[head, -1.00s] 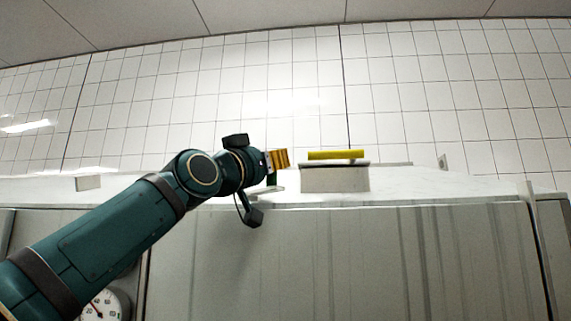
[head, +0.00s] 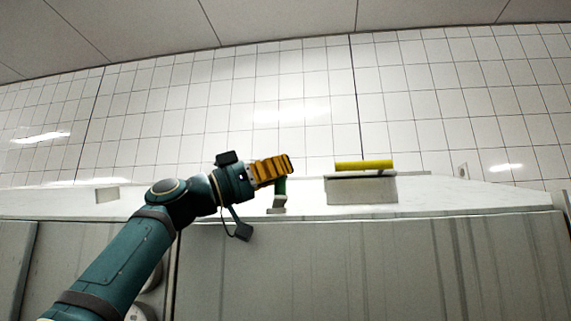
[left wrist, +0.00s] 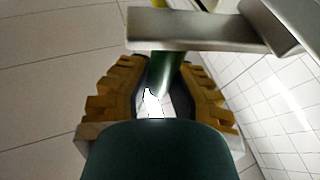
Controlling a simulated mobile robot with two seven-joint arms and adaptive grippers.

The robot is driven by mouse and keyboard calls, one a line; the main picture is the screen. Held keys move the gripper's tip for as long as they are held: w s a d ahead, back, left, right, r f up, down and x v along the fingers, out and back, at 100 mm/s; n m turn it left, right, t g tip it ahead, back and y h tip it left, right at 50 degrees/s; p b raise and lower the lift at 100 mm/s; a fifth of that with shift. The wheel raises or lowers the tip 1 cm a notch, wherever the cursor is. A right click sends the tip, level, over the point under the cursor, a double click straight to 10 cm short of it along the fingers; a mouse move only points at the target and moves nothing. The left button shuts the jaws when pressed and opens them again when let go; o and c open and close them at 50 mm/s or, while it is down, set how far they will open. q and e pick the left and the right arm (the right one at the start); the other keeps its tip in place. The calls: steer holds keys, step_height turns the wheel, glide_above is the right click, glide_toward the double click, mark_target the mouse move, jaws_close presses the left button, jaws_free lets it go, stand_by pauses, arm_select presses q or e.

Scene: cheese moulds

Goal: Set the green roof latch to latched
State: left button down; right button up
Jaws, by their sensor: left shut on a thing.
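The green roof latch (head: 281,187) shows in the head view as a short upright green post on a small grey base (head: 279,205), on top of the pale cabinet roof. My left gripper (head: 275,170), with orange ribbed fingers, is at its upper end. In the left wrist view, the green handle (left wrist: 166,75) lies between the fingers of the left gripper (left wrist: 160,88), which is shut on it. A grey metal plate (left wrist: 190,29) crosses beyond the handle there. The fingers hide part of the latch in the head view. My right gripper is not in view.
To the right, a yellow bar (head: 364,165) lies across the top of a grey block (head: 362,190) on the roof. A small grey block (head: 107,194) stands at the left. A tiled wall (head: 210,115) rises behind. The space above the roof is clear.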

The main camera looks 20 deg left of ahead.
arm_select(q)
steer(key=shift+s+a+r+m+g+h+p, duration=0.15)
steer(key=shift+a+m+g+h+p, duration=0.15)
steer(key=shift+m+g+h, duration=0.25)
steer(key=c, duration=0.8)
jaws_free()
steer(key=shift+c, duration=0.2)
steer(key=v, duration=1.2)
steer(key=shift+a, duration=0.1)
